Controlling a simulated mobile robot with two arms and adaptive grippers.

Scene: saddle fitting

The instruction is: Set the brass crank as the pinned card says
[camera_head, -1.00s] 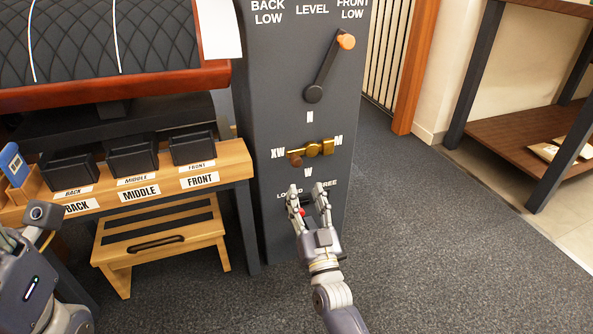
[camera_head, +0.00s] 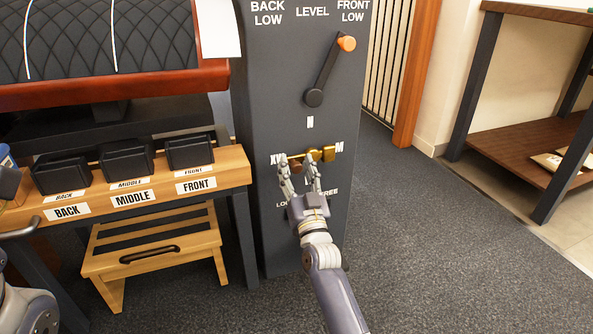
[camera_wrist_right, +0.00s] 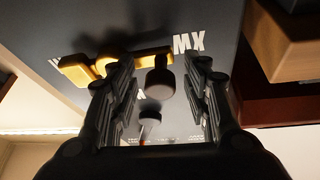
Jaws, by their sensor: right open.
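My right gripper (camera_head: 299,165) is open in front of the crank's left part. In the right wrist view the dark knob (camera_wrist_right: 160,82) sits between the open fingers (camera_wrist_right: 160,95), with no contact to be seen. A white sheet (camera_head: 213,28) hangs at the top edge; no writing on it shows. Only parts of my left arm (camera_head: 25,305) show at the left edge.
An orange-tipped lever (camera_head: 330,70) above the crank leans towards FRONT LOW.

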